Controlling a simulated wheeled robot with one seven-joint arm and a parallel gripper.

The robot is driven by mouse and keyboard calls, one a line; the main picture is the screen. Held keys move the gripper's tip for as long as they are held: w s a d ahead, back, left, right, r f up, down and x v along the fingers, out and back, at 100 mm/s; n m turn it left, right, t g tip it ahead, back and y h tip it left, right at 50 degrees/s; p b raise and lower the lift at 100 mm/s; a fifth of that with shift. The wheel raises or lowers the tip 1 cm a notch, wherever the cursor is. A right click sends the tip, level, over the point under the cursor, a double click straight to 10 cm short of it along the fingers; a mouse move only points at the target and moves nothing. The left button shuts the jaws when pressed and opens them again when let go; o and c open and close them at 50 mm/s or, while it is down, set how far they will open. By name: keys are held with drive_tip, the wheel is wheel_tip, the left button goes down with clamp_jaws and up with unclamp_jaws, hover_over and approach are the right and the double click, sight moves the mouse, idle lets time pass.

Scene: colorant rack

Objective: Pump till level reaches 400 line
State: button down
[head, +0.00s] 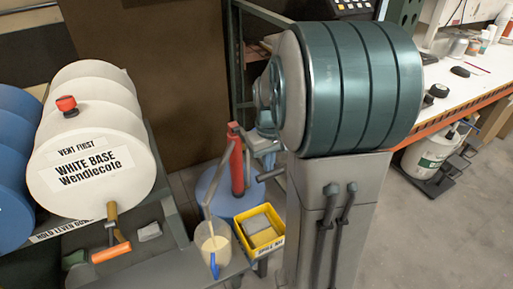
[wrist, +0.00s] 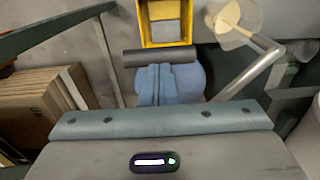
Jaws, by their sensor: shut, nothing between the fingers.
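The red hand pump (head: 237,165) stands upright on the blue drum (head: 207,190), whose top also shows in the wrist view (wrist: 192,82). A grey spout (head: 213,185) slants down into a clear jug (head: 216,249) with a blue handle. The jug holds cream liquid; its level against any marked line is too small to read. The jug also shows in the wrist view (wrist: 233,20). My gripper (head: 267,163) is shut and empty beside the dark pump handle (head: 270,173). In the wrist view, the fingers (wrist: 160,72) point at the handle bar (wrist: 160,57); contact is unclear.
A yellow bin (head: 257,244) stands right of the jug. White (head: 88,165) and blue (head: 12,190) drums lie on a rack at left, with an orange valve handle (head: 111,252). A workbench (head: 465,75) stands at right. Cardboard (wrist: 35,115) leans at left in the wrist view.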

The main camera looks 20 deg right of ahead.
drive_tip(key=shift+f+b, duration=2.4)
drive_tip(key=shift+f, duration=1.1)
wheel_tip(320, 180, up, 15)
drive_tip(key=p, duration=1.1)
drive_tip(key=shift+p, duration=0.35)
drive_tip(key=shift+f+b, duration=1.75)
drive_tip(key=shift+f, duration=0.45)
drive_tip(key=shift+r+p, duration=1.8)
drive_tip(key=shift+r, duration=0.45)
wheel_tip(320, 180, up, 6)
drive_tip(key=p, duration=0.4)
